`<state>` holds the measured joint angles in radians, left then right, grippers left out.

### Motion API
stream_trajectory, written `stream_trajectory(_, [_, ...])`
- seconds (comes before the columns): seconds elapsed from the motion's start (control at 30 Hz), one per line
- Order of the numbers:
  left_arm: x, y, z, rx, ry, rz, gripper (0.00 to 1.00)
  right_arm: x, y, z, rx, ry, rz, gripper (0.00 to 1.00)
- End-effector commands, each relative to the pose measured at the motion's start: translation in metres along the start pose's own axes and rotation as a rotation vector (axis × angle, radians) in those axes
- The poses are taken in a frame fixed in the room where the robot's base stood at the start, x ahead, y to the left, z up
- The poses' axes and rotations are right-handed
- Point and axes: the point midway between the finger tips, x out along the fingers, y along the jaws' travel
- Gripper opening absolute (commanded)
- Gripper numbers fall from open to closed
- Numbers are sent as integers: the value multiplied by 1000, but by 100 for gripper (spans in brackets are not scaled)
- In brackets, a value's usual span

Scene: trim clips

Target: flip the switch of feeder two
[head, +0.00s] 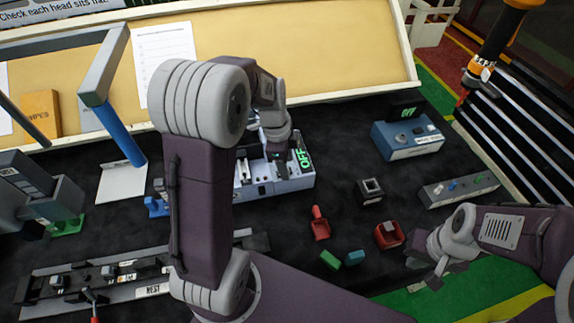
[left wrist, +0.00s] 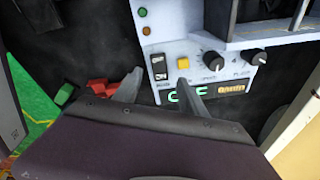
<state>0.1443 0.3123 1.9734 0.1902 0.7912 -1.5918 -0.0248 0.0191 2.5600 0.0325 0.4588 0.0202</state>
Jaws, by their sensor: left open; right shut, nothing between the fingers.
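A light grey feeder unit (head: 293,183) with a green OFF display (head: 304,158) stands mid-table, partly hidden by my left arm. In the left wrist view its control panel (left wrist: 205,50) shows a dark rocker switch (left wrist: 158,66), a yellow button (left wrist: 183,59), two black knobs and a green and an orange display. No feeder number is readable. My left gripper (left wrist: 159,70) is open, its fingertips on either side of the rocker switch; contact cannot be told. In the head view this gripper (head: 278,152) is above the unit's right end. My right gripper (head: 437,270) is shut and empty at the front right.
A blue box (head: 408,140) with another green OFF display stands back right, near a grey strip with small levers (head: 459,188). Red parts (head: 319,224), green and blue blocks (head: 330,260) and a black socket (head: 369,190) lie on the dark mat. A rail (head: 130,275) lies front left.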

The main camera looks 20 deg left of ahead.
Motion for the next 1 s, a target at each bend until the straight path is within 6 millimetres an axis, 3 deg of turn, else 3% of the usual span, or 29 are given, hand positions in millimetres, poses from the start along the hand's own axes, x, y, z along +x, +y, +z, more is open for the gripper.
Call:
stream_trajectory(0.2, [-51,-1,0,0,0,-7,49,-3,0,0,0,0,0,0])
stream_trajectory(0.33, [-70,-1,-1,0,0,-4,49,-4,0,0,0,0,0,0])
stream_trajectory(0.87, [-77,0,-1,0,0,-1,49,-4,0,0,0,0,0,0])
stream_trajectory(0.97, [-80,2,-10,28,3,-8,49,-4,0,0,0,0,0,0])
stream_trajectory(1.0, [-78,11,-17,52,3,5,49,-4,0,0,0,0,0,0])
